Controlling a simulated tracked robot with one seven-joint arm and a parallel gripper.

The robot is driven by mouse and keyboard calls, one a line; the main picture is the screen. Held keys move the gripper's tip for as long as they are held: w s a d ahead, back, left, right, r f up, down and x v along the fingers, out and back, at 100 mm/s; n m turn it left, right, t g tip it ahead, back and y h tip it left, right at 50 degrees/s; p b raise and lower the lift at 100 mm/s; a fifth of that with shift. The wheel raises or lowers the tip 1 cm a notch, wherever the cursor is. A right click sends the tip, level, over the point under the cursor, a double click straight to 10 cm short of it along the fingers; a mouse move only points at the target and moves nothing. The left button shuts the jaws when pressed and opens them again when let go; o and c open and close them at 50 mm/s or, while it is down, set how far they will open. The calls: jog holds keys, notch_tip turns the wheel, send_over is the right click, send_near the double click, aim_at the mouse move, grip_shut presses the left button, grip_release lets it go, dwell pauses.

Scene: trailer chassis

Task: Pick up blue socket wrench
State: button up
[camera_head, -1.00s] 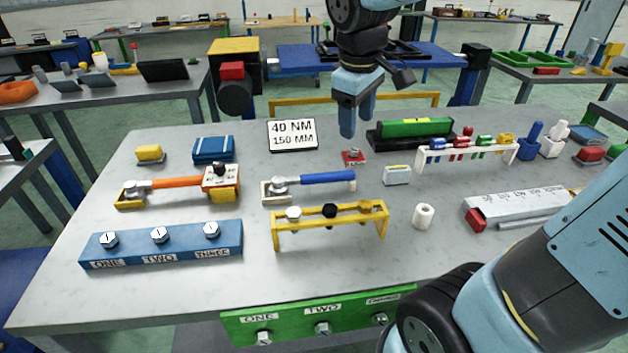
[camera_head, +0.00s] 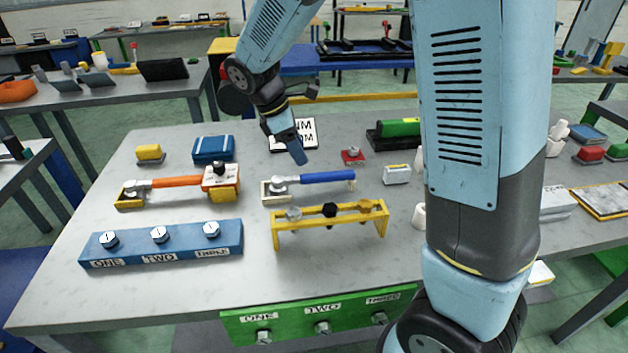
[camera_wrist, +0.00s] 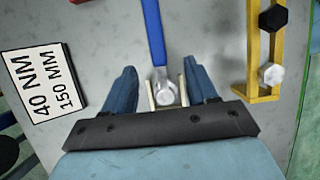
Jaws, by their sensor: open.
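The blue socket wrench (camera_head: 325,177) lies on the grey table, its blue handle pointing right and its silver head in a small pale holder (camera_head: 274,190) at the left. In the wrist view the wrench (camera_wrist: 154,35) runs down the middle, handle at the top and silver head near the jaws. My gripper (camera_head: 298,160) is above the table, just behind and above the wrench in the head view. In the wrist view my gripper (camera_wrist: 165,80) has its two blue fingers apart, one on each side of the wrench head, with nothing between them gripped.
A yellow rack (camera_head: 330,225) with sockets stands in front of the wrench. An orange wrench (camera_head: 178,182) lies to its left. A sign reading 40 NM, 150 MM (camera_wrist: 45,80) stands behind. A blue block (camera_head: 160,244) with bolts is at the front left.

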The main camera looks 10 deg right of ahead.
aim_at(312, 175)
jog(key=x, duration=0.6)
jog(key=shift+d+f, duration=0.15)
jog(key=shift+f, duration=0.25)
jog(key=shift+w+x, duration=0.15)
jog(key=shift+x, duration=1.15)
jog(key=shift+w+x, duration=0.15)
jog(key=shift+x, duration=1.15)
grip_shut()
